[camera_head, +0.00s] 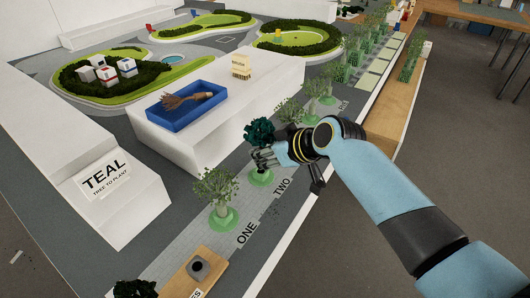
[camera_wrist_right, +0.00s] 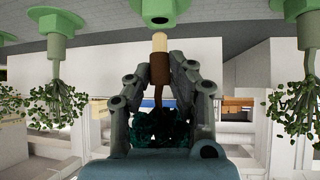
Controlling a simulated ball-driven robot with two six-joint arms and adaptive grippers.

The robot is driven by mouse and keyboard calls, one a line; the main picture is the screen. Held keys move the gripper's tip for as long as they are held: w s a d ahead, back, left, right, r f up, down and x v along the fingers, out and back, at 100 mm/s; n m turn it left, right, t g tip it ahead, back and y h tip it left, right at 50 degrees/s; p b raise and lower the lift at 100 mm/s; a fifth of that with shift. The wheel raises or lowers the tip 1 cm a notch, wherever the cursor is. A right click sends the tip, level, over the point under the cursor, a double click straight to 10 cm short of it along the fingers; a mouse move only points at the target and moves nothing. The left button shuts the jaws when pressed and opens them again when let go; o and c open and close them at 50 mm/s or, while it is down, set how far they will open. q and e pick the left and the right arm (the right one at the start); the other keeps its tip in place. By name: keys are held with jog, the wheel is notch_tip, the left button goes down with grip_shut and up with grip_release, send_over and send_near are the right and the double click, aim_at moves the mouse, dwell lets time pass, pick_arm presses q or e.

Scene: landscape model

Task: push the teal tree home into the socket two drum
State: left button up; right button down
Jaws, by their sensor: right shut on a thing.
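The teal tree (camera_head: 260,131) is a dark teal leafy crown on a brown trunk with a pale peg. My right gripper (camera_head: 264,157) is shut on its trunk, above the green drum (camera_head: 261,178) beside the word TWO. In the right wrist view, which looks inverted, the trunk (camera_wrist_right: 159,69) sits between the two fingers (camera_wrist_right: 160,66). Its pale peg points at the dark socket hole in the drum (camera_wrist_right: 158,9). The peg's end shows outside the hole, close to the drum; I cannot tell whether they touch. My left gripper is not in view.
A tree in a green drum (camera_head: 222,220) stands by ONE; more planted trees (camera_head: 312,108) line the strip beyond TWO. A blue tray (camera_head: 184,119) sits on the white block (camera_head: 160,148). A wooden board with a grey socket (camera_head: 198,267) lies in front. A card (camera_head: 105,179) reads TEAL.

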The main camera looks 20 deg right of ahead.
aim_at(265, 174)
dwell(0.3)
jog(key=shift+f+b, duration=1.2)
jog(key=shift+f, duration=0.55)
jog(key=c, duration=1.1)
grip_release()
jog(key=shift+r, duration=0.1)
jog(key=v, duration=1.2)
